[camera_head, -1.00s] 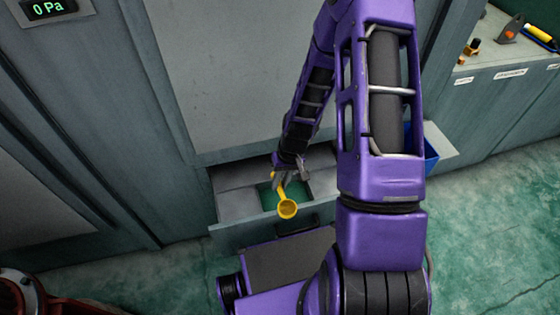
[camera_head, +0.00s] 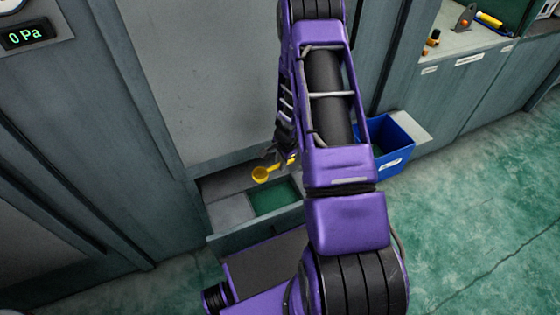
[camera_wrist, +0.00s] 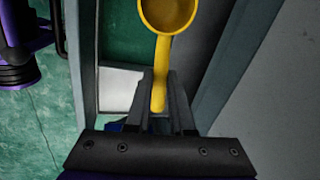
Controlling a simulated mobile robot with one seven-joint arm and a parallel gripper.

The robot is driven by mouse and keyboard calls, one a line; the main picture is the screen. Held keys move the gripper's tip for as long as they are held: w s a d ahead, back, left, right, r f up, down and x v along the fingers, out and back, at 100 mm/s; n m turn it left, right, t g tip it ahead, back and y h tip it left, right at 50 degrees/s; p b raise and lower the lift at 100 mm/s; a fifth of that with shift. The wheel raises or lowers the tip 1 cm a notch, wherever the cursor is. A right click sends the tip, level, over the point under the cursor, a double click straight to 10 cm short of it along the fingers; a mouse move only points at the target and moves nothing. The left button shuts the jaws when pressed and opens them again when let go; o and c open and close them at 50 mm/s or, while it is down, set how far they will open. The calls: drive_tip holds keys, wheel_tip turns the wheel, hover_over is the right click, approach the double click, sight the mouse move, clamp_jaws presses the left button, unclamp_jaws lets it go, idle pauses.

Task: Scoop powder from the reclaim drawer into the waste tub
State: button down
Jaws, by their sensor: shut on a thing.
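A yellow scoop (camera_head: 261,174) is held by its handle in my gripper (camera_head: 285,157), above the back of the open reclaim drawer (camera_head: 257,232). In the wrist view my gripper (camera_wrist: 161,75) is shut on the handle of the scoop (camera_wrist: 158,60), and the bowl points away from the wrist. The bowl looks brownish inside; I cannot tell whether powder is in it. The drawer shows a green section and paler grey areas. The blue waste tub (camera_head: 397,148), with a white label, stands to the right of the drawer, partly behind my arm.
A grey cabinet wall (camera_head: 195,70) rises behind the drawer. A gauge display (camera_head: 26,35) reads 0 Pa at upper left. A bench (camera_head: 462,48) with small tools stands at upper right. Green floor (camera_head: 470,200) is open on the right.

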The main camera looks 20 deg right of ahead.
drive_tip(key=shift+h, duration=0.7)
drive_tip(key=shift+s+a+f+b+x, duration=0.3)
drive_tip(key=shift+s+b+x, duration=0.8)
drive_tip(key=shift+x, duration=2.35)
drive_tip(key=shift+s+a+f+b+x, duration=0.1)
drive_tip(key=shift+s+a+b+x, duration=0.3)
drive_tip(key=shift+b+x, duration=2.25)
drive_tip(key=shift+s+a+f+b+x, duration=0.15)
drive_tip(key=shift+s+a+b+x, duration=0.4)
drive_tip(key=shift+x, duration=3.65)
drive_tip(key=shift+s+d, duration=0.1)
drive_tip(key=shift+d, duration=0.05)
drive_tip(key=w+d+p+v, duration=0.1)
drive_tip(key=w+p+v, duration=0.1)
drive_tip(key=p+v, duration=0.4)
drive_tip(key=shift+v, duration=2.25)
drive_tip(key=shift+w, duration=0.1)
